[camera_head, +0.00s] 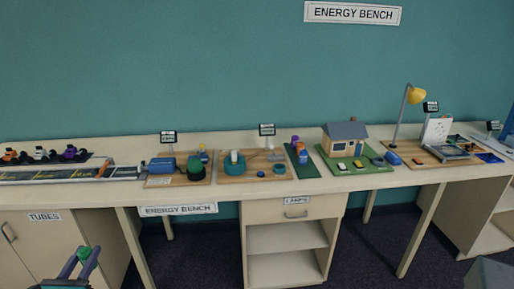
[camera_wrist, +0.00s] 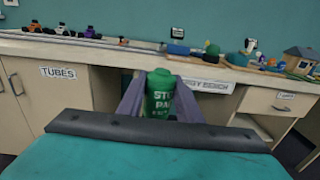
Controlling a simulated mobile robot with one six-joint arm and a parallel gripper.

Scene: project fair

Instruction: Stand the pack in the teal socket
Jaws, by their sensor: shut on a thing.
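The pack (camera_wrist: 160,98) is a green cylinder with white lettering, partly readable in the wrist view. My gripper (camera_wrist: 160,86) is shut on it, one finger on each side, and holds it upright in the picture, in front of the bench. In the head view my gripper (camera_head: 82,260) is at the lower left, below the bench top and apart from it. I cannot tell for sure which is the teal socket.
The long bench (camera_head: 330,186) runs across the view. A blue box (camera_head: 163,164) and a green dome (camera_head: 195,166) stand on the left board. A model house (camera_head: 345,138) and a yellow lamp (camera_head: 416,95) are farther right. A track (camera_head: 55,175) with toy cars lies left.

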